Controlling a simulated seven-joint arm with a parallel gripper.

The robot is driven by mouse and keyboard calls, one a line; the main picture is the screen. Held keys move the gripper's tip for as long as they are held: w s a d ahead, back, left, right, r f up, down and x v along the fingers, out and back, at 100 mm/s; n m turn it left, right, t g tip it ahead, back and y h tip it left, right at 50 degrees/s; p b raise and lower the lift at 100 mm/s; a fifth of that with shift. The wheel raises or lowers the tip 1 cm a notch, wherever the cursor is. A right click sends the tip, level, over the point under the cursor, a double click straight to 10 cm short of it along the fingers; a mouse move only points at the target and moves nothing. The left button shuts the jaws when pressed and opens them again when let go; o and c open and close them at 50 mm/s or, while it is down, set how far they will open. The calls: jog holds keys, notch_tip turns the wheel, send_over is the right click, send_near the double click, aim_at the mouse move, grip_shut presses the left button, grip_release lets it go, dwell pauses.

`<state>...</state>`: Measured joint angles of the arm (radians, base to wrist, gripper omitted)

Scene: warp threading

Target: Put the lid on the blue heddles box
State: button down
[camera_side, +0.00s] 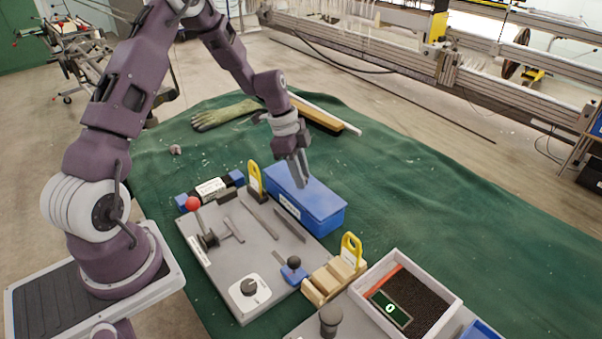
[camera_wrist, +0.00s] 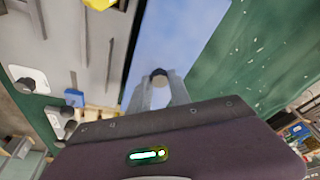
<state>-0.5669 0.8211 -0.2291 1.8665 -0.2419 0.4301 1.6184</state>
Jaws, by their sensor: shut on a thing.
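The blue heddles box (camera_side: 318,222) stands on the green cloth, beside the grey board. Its blue lid (camera_side: 318,198) covers the top and looks flat on it; I cannot tell whether a small gap is left under it. My gripper (camera_side: 300,181) points down over the lid's middle. In the wrist view the lid (camera_wrist: 182,35) fills the middle, and my gripper (camera_wrist: 158,88) is shut on a small dark knob (camera_wrist: 158,74) on it. The fingers hide part of the knob.
The grey board (camera_side: 235,255) left of the box carries a red-knobbed lever (camera_side: 193,204) and flat bars. Yellow-handled pieces (camera_side: 254,178) stand near the box, one by a wooden block (camera_side: 330,280). A tray with a display (camera_side: 440,305) is at front right. Cloth right of the box is clear.

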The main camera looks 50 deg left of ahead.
jog(key=shift+f, duration=0.45)
dwell(1.0)
jog(key=c, duration=1.1)
grip_release()
jog(key=o, duration=0.5)
jog(key=shift+c, duration=0.2)
jog(key=shift+r, duration=3.5)
